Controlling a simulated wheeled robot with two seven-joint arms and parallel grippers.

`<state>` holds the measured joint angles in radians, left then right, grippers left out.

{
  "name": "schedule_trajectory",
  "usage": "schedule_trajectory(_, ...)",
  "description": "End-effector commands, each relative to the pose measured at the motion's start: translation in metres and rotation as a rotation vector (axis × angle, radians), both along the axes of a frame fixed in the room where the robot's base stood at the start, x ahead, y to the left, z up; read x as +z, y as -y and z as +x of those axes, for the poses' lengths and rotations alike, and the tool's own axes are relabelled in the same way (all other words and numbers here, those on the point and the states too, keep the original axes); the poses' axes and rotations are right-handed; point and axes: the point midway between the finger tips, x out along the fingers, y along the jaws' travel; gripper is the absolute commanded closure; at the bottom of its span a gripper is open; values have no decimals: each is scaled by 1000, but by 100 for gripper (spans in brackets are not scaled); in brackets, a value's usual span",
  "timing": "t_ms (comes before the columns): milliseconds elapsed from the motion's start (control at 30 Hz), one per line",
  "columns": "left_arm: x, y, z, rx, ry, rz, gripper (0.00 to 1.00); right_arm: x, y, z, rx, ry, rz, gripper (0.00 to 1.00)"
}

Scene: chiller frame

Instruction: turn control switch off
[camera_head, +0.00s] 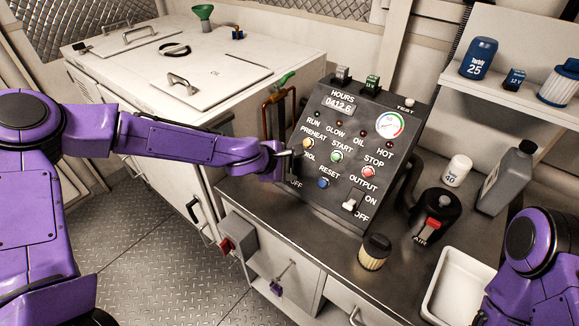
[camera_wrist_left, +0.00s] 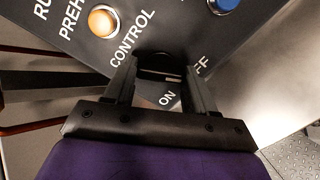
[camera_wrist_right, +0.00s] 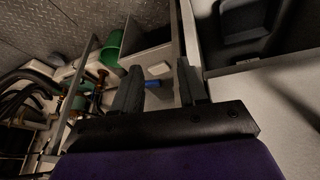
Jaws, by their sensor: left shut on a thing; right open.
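The dark control panel (camera_head: 337,118) stands tilted back on the counter. My left gripper (camera_head: 291,154) is at its left edge, below the PREHEAT button, and partly covers the CONTROL label. In the left wrist view the dark control switch (camera_wrist_left: 158,66) sits between the fingers of my left gripper (camera_wrist_left: 160,78), which is shut on it. The ON label shows between the fingers and OFF is partly hidden behind the right finger. The fingers hide much of the switch, so I cannot tell its exact position. My right gripper (camera_wrist_right: 160,85) is open and empty.
On the panel are a blue RESET button (camera_head: 323,183) and a white OUTPUT switch (camera_head: 349,205). A yellowish filter (camera_head: 374,252), a black AIR unit (camera_head: 437,216) and a white tray (camera_head: 434,288) stand on the counter. A green valve handle (camera_head: 282,81) rises behind my left gripper.

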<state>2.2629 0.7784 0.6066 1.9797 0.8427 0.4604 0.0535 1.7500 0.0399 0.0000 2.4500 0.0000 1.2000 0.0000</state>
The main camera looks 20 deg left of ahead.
Motion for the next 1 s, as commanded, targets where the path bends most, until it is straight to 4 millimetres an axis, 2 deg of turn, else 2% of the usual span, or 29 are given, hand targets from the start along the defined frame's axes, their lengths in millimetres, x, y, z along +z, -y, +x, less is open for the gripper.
schedule_trajectory(667,0,0,0,44,-15,-41,75,-2,0,0,0,0,0,57)
schedule_trajectory(700,0,0,0,44,-15,-41,35,-2,0,0,0,0,0,57)
schedule_trajectory(767,0,0,0,44,-15,-41,19,-2,0,0,0,0,0,57)
schedule_trajectory(1000,0,0,0,42,-15,-40,19,-2,0,0,0,0,0,57)
